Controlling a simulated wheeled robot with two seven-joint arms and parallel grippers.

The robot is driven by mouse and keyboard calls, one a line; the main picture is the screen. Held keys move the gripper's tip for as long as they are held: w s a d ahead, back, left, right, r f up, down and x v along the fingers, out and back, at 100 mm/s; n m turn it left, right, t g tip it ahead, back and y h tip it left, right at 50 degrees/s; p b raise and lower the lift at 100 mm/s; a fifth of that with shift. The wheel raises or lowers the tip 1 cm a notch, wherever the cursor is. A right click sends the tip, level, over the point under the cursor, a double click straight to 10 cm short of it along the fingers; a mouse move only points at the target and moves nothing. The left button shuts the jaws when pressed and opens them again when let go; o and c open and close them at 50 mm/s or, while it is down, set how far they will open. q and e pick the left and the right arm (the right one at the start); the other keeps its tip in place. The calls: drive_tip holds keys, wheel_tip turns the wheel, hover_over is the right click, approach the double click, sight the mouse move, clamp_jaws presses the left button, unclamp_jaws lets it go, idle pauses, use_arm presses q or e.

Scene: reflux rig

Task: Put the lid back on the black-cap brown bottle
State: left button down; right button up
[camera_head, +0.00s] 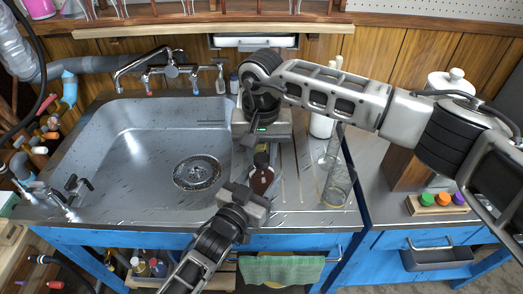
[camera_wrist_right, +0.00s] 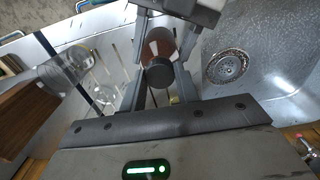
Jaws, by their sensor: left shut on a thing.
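The brown bottle (camera_head: 262,179) stands upright on the counter to the right of the sink basin. Its black cap (camera_wrist_right: 158,74) sits at the top of the bottle (camera_wrist_right: 160,45); I cannot tell how tightly it is seated. My left gripper (camera_head: 252,197) comes from the front and is shut on the bottle's body; it also shows in the right wrist view (camera_wrist_right: 178,12). My right gripper (camera_head: 261,146) points down from above. In the right wrist view its fingers (camera_wrist_right: 161,88) stand apart on either side of the cap, open.
The sink basin (camera_head: 130,150) with its drain lies left of the bottle. A rack with coloured stoppers (camera_head: 437,205) is at the far right.

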drive_tip(key=c, duration=0.4)
drive_tip(key=m, duration=0.8)
drive_tip(key=shift+m, duration=0.4)
drive_tip(key=m, duration=1.4)
drive_tip(key=shift+m, duration=0.3)
drive_tip(key=m, duration=1.4)
drive_tip(key=shift+f, duration=0.1)
drive_tip(key=o, duration=1.2)
drive_tip(key=shift+c, duration=0.2)
